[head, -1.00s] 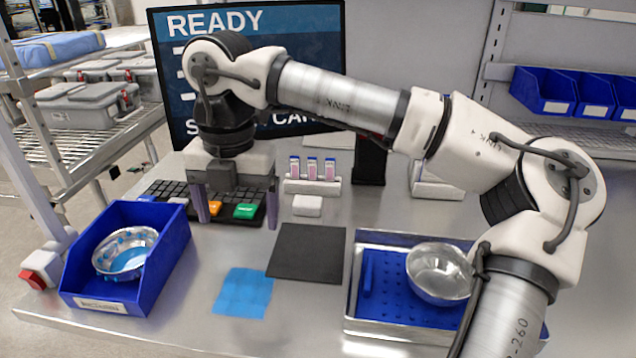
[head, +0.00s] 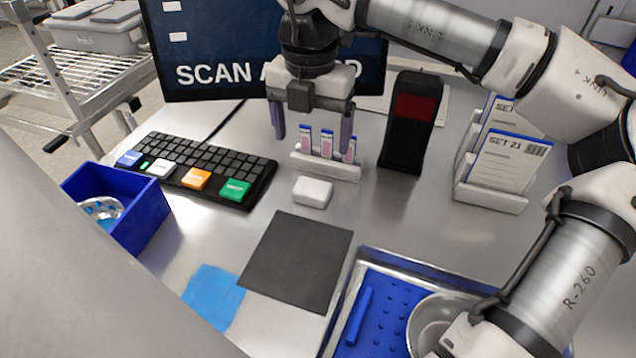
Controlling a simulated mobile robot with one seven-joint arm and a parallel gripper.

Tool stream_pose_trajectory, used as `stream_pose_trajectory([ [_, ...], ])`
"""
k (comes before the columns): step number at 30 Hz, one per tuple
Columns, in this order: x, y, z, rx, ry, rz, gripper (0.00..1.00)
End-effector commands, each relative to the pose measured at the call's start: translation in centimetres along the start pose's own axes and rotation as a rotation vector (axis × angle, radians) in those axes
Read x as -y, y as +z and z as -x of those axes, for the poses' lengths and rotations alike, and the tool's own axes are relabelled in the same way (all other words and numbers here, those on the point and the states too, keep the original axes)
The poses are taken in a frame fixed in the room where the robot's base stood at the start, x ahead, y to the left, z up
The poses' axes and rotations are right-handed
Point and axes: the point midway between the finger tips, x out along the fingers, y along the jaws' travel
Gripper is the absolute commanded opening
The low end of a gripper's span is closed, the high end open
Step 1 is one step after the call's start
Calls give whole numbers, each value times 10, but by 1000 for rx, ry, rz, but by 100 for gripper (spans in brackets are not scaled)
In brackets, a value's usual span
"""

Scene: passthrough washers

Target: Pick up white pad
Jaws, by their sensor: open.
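The white pad (head: 313,192) is a small rounded white block lying on the steel table, just in front of the rack of vials and behind the dark grey mat. My gripper (head: 312,138) is open, pointing down, with its two dark fingers spread to either side of the vials in the picture. It appears above and behind the pad, apart from it. Nothing shows between the fingers as held. The gripper's exact height over the table is hard to tell.
A white rack (head: 326,166) with pink vials stands right behind the pad. A keyboard (head: 205,165) lies left, a black scanner (head: 413,120) stands right. The dark mat (head: 296,262), blue cloth (head: 213,297), blue bin (head: 143,215) and metal tray (head: 341,318) are nearer.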

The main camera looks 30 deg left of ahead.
Motion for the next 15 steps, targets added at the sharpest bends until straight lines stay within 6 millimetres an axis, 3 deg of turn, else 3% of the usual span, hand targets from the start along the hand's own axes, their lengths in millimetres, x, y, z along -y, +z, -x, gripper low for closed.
stream_pose_trajectory([
  [6,0,-1,-42,-4,1,1,85],
  [15,1,-2,-68,-3,0,0,85],
])
